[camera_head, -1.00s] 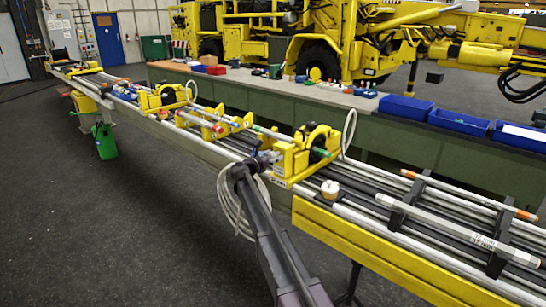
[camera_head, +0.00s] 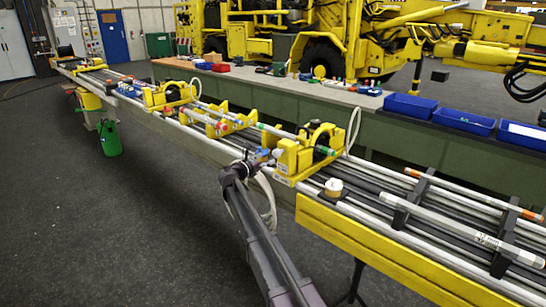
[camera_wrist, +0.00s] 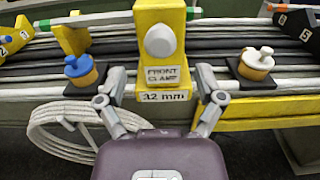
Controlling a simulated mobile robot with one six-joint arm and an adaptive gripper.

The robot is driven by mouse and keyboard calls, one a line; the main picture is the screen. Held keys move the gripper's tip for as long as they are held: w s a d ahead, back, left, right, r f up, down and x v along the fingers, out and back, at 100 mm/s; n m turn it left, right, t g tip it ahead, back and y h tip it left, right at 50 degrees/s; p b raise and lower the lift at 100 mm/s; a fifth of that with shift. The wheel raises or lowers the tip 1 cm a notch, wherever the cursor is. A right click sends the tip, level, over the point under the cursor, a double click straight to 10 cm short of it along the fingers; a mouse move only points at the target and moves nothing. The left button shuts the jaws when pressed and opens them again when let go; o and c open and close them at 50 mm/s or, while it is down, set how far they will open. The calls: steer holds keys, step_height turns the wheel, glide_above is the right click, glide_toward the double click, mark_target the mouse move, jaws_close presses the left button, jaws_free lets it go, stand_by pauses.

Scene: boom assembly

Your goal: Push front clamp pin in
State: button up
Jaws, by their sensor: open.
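The front clamp (camera_wrist: 166,93) is a yellow block labelled "FRONT CLAMP" and "32 mm" in the wrist view. A pale rounded knob (camera_wrist: 160,41), which looks like its pin, sits on its near face above the label. In the head view the yellow clamp (camera_head: 292,158) stands on the rail. My gripper (camera_wrist: 162,100) is open and empty, its fingertips apart on either side of the label, below the knob. In the head view my gripper (camera_head: 258,160) is just left of the clamp. How deep the pin sits is not clear.
A blue-topped knob (camera_wrist: 80,64) and a white-topped knob (camera_wrist: 257,60) sit in yellow cups on either side of the clamp. A coiled pale hose (camera_wrist: 72,125) hangs below the rail. Blue bins (camera_head: 410,106) stand on the bench behind. Dark floor in front is open.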

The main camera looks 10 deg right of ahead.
steer(key=shift+v, duration=2.5)
steer(key=s+d+f+m+g+y+p, duration=0.15)
steer(key=s+d+f+m+g, duration=0.25)
steer(key=s+d+m, duration=0.4)
steer(key=s+d+f+m+g+y+p, duration=0.1)
steer(key=s+d+f+m+g+y, duration=0.2)
steer(key=s+d+f+m, duration=0.5)
steer(key=s+a+m+g+y+p, duration=0.1)
steer(key=s+m+y, duration=0.3)
steer(key=s, duration=0.8)
steer(key=s+a+m+g+y+p, duration=0.2)
steer(key=s+m+y, duration=0.3)
steer(key=s, duration=0.7)
steer(key=shift+s+f+m+g, duration=0.35)
steer(key=shift+m+g, duration=0.15)
steer(key=shift+g, duration=0.3)
